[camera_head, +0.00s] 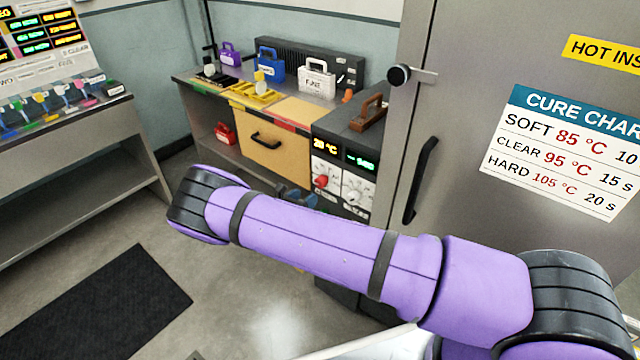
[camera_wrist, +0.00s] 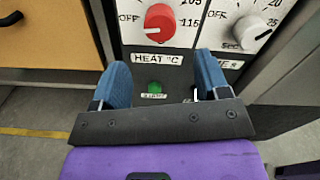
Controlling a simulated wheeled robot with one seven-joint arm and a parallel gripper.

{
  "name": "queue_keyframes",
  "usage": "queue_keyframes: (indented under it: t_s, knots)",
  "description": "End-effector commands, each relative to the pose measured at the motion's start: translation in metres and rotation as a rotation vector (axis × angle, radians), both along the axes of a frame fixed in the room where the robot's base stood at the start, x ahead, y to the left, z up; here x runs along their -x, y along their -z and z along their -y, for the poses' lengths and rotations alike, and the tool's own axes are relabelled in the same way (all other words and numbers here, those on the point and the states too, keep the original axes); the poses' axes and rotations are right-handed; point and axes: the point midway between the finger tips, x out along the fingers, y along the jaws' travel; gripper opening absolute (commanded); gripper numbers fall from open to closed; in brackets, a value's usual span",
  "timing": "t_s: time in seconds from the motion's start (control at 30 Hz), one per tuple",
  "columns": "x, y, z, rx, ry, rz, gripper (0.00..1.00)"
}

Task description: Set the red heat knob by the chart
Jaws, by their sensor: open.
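The red heat knob (camera_wrist: 160,18) is on a white panel face marked HEAT °C, with OFF at its left and 105 and 115 at its right. It also shows in the head view (camera_head: 321,181); I cannot read its pointer surely. My gripper (camera_wrist: 160,60) is open and empty, its blue fingers below the knob and apart from it. In the head view my arm partly hides the gripper (camera_head: 300,197). The cure chart (camera_head: 560,150) reads SOFT 85 °C, CLEAR 95 °C 15 s and HARD 105 °C 20 s; its right edge is cut off.
A white seconds knob (camera_wrist: 243,30) is right of the red one. A green button (camera_wrist: 154,88) lies below the red knob. An orange display (camera_head: 325,146) reads 20 °C beside a green display (camera_head: 360,160). A wooden drawer (camera_head: 265,145) is to the left; a grey door with a black handle (camera_head: 420,180) is to the right.

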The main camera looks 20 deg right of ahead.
Motion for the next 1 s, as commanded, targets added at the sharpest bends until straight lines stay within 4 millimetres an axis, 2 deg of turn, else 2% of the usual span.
queue_keyframes:
  t_s: [0.3,0.5,0.7,0.97,1.0]
  knots:
    - [-0.033,0.000,0.047,0.000,0.003,0.001,0.69]
    - [-0.048,0.000,0.067,-0.001,0.003,0.002,0.69]
    - [-0.055,0.000,0.075,-0.001,0.000,0.000,0.69]
    - [-0.055,0.000,0.076,-0.002,0.001,0.001,0.69]
    - [-0.055,0.000,0.076,-0.002,0.001,0.001,0.62]
